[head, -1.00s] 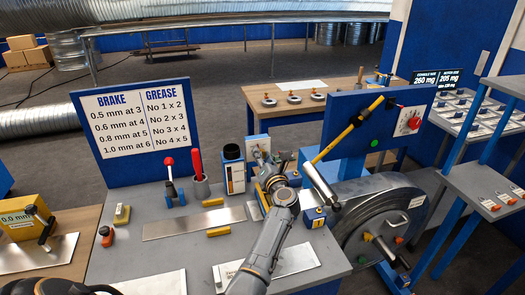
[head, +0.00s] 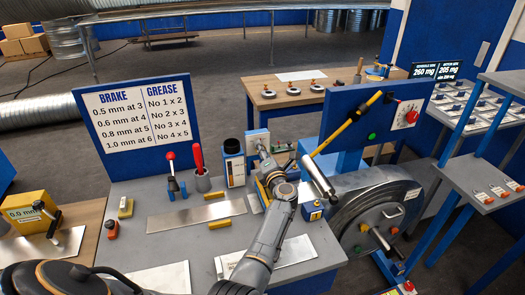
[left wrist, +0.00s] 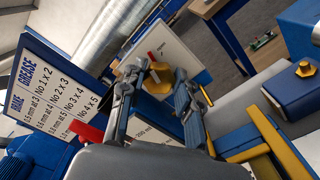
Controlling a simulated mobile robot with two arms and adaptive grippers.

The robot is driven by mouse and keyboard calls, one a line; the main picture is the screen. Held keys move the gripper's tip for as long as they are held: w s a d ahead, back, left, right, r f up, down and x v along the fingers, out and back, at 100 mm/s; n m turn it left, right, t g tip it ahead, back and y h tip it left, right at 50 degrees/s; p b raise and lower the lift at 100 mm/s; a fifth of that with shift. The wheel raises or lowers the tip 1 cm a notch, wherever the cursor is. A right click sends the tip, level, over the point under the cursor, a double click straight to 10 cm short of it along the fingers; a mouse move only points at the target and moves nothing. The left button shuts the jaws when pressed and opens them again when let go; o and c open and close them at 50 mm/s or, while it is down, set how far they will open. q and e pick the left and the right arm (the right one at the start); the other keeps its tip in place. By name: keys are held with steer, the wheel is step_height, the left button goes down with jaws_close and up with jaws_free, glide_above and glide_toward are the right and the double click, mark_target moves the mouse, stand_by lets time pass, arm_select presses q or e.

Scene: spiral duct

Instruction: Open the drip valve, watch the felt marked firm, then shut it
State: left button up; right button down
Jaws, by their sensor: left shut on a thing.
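My left gripper (head: 265,160) reaches over the grey bench beside an upright white-and-blue panel. In the left wrist view its fingers (left wrist: 148,72) are shut at a brass hexagonal piece (left wrist: 158,84) in front of the white panel (left wrist: 166,52). I cannot tell whether this piece is the drip valve, or how far it is turned. A blue container with a white scale (head: 234,166) stands left of the gripper. A blue block with a label (head: 312,211) sits to its right. No marking reading firm is legible, so I cannot pick out that felt. My right gripper is not in view.
A brake and grease sign (head: 143,120) stands behind the bench. A yellow lever (head: 345,124) and silver cylinder (head: 318,178) are close on the right, above a metal coil (head: 375,205). Displays (head: 435,70) read 260 mg and 205 mg. Metal strips lie on the bench.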

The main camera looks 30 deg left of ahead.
arm_select(q)
steer(key=o, duration=1.1)
steer(key=shift+o, duration=0.2)
